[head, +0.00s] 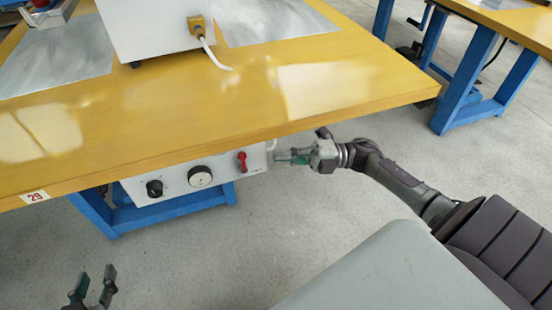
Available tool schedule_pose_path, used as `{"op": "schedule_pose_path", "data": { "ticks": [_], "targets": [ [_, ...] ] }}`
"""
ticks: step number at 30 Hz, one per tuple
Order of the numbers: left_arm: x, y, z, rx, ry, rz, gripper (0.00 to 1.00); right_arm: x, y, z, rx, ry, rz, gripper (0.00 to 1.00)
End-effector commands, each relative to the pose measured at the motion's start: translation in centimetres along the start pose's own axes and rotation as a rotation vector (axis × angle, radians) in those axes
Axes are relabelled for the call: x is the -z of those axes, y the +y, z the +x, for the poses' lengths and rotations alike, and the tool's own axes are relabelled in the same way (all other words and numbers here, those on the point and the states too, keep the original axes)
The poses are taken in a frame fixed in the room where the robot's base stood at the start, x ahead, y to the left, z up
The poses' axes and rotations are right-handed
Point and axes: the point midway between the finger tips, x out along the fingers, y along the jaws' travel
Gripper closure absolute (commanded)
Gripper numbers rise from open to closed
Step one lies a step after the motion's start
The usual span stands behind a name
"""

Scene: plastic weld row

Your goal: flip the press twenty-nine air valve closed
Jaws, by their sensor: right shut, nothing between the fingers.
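The air valve's red lever (242,161) sits at the right end of the grey control panel (222,172) under the front edge of the yellow table (150,110). The lever points roughly upright. A tag with 29 (34,197) is on the table's edge, left of the panel. My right gripper (279,157) is shut and empty just right of the panel's right end, about level with the lever and a short gap from it. My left gripper (95,276) is low at the bottom left, over the floor, with its fingers apart and nothing between them.
A round gauge (200,176) and a black knob (154,188) are on the panel, left of the lever. The tabletop overhangs the panel. Blue table legs (160,214) stand below. The grey floor (200,260) in front is clear.

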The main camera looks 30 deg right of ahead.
Motion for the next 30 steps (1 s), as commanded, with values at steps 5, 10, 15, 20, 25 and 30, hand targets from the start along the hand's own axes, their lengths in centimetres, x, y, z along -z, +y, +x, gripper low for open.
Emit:
{"op": "schedule_pose_path", "data": {
  "ticks": [5, 10, 15, 20, 25, 30],
  "targets": [
    [-0.5, -0.2, -0.2, 0.003, -0.034, 0.001, 0.60, -0.1, -0.1, -4.4, 0.004, -0.005, 0.003, 1.00],
    [-0.6, -0.2, -0.2, 0.004, -0.038, 0.001, 0.60, 0.0, -0.3, -7.1, 0.003, -0.002, 0.002, 1.00],
    [-0.6, -0.1, -0.2, 0.003, -0.035, 0.001, 0.60, 0.0, -0.2, -8.3, 0.001, -0.002, 0.000, 1.00],
    [-0.6, -0.1, -0.2, 0.003, -0.035, 0.001, 0.60, 0.0, -0.2, -8.4, 0.000, -0.001, -0.001, 1.00],
    [-0.6, -0.1, -0.2, 0.003, -0.035, 0.000, 0.60, 0.0, -0.2, -8.4, 0.001, -0.001, 0.000, 1.00],
    [-0.6, -0.1, -0.2, 0.003, -0.035, 0.000, 0.60, 0.0, -0.2, -8.4, 0.001, -0.001, 0.000, 1.00]
  ]
}}
